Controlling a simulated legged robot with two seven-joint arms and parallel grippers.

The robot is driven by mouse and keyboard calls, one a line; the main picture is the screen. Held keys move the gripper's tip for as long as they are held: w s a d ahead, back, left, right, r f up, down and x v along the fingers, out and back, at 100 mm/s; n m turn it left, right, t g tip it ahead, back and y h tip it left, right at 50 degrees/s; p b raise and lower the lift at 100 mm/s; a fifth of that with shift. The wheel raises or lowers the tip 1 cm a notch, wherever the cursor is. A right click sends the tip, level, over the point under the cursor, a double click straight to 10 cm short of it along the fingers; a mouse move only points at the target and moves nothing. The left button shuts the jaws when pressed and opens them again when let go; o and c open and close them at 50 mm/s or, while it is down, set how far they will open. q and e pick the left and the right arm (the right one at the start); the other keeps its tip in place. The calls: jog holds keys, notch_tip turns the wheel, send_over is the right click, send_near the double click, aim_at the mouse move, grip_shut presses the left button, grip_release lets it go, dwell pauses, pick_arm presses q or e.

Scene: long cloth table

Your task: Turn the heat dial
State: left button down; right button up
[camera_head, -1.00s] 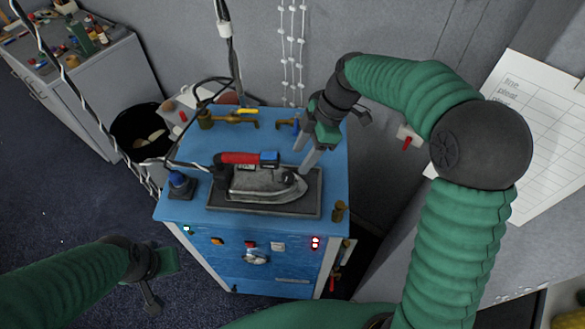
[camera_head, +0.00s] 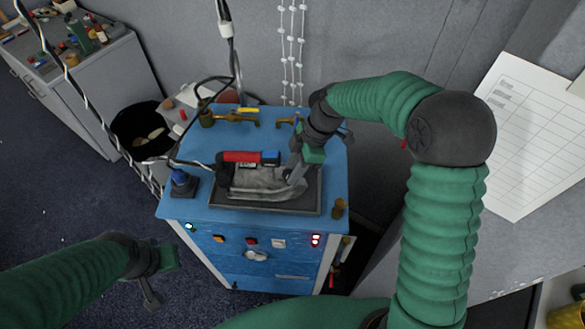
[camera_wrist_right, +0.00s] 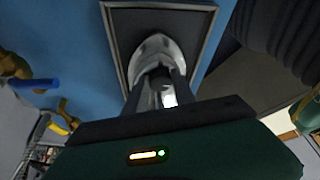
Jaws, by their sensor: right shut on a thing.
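The iron (camera_head: 258,182) has a metal body, a red handle (camera_head: 240,157) and a blue end. It lies on a dark tray (camera_head: 235,205) on top of the blue cabinet. My right gripper (camera_head: 292,178) reaches down at the iron's right end. In the right wrist view its fingers close around a small dark knob, the heat dial (camera_wrist_right: 162,93), on the iron's pointed end. The fingers hide most of this dial in the head view. My left gripper (camera_head: 162,280) is open and empty, low at the left, away from the cabinet.
The blue cabinet (camera_head: 190,213) has buttons, lights and a metal knob (camera_head: 256,256) on its front. A blue-topped button box (camera_head: 181,184) stands at the left edge, brass valves (camera_head: 233,118) at the back. A cable hangs to the iron. A black bin (camera_head: 135,118) stands left.

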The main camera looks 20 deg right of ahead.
jog(key=shift+a, duration=0.15)
grip_shut()
